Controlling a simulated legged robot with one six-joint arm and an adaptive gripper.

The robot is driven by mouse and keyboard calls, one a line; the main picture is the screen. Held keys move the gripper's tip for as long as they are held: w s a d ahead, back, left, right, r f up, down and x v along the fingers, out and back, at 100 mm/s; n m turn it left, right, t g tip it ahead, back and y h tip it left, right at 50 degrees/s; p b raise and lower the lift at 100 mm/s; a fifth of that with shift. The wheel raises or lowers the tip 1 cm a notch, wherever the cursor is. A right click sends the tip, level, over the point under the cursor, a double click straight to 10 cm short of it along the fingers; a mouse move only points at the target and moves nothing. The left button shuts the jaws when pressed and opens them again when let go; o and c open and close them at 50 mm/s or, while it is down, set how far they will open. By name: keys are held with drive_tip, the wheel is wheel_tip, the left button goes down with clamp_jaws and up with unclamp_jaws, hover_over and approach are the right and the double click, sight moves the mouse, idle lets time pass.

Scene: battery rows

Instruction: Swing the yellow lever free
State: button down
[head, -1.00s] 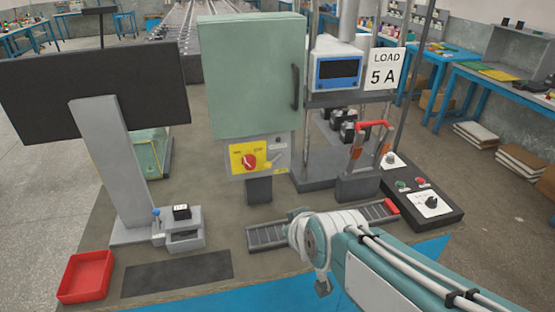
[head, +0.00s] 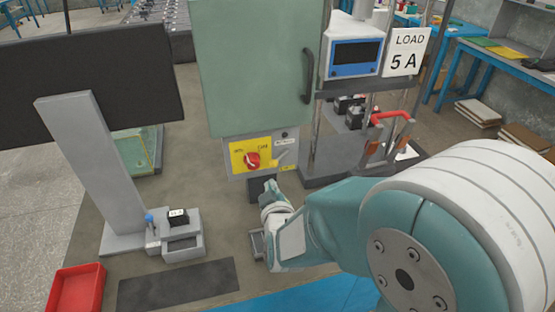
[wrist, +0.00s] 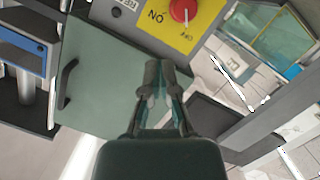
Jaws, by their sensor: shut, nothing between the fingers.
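No lever that is clearly yellow shows. A yellow plate (head: 240,165) with a red rotary knob (head: 251,160) sits on the grey box under the green cabinet (head: 250,70). A small light grey bar (head: 285,157) and a small yellow patch (head: 289,168) are right of the plate. In the wrist view the plate (wrist: 205,12) and knob (wrist: 183,10) appear turned over, at the top. My gripper (wrist: 158,68) is shut and empty, its fingertips pointing at the cabinet side just short of the plate in the picture. Contact cannot be told.
A red-handled clamp (head: 390,117) stands right of the cabinet beneath the 5 A load sign (head: 406,52). A monitor (head: 90,78) is at the left. A small fixture (head: 182,245) and a red tray (head: 76,290) lie front left. The dark mat (head: 178,285) is bare.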

drive_tip(key=shift+d, duration=0.2)
approach(280, 158)
drive_tip(key=w+a+r, duration=0.2)
drive_tip(key=w+a, duration=0.1)
drive_tip(key=a, duration=0.2)
drive_tip(key=shift+w+d+f, duration=0.3)
drive_tip(key=shift+w+f, duration=0.3)
drive_tip(key=shift+f, duration=0.15)
drive_tip(key=shift+w+d+f, duration=0.25)
drive_tip(key=shift+w+f, duration=0.3)
drive_tip(key=shift+f, duration=0.15)
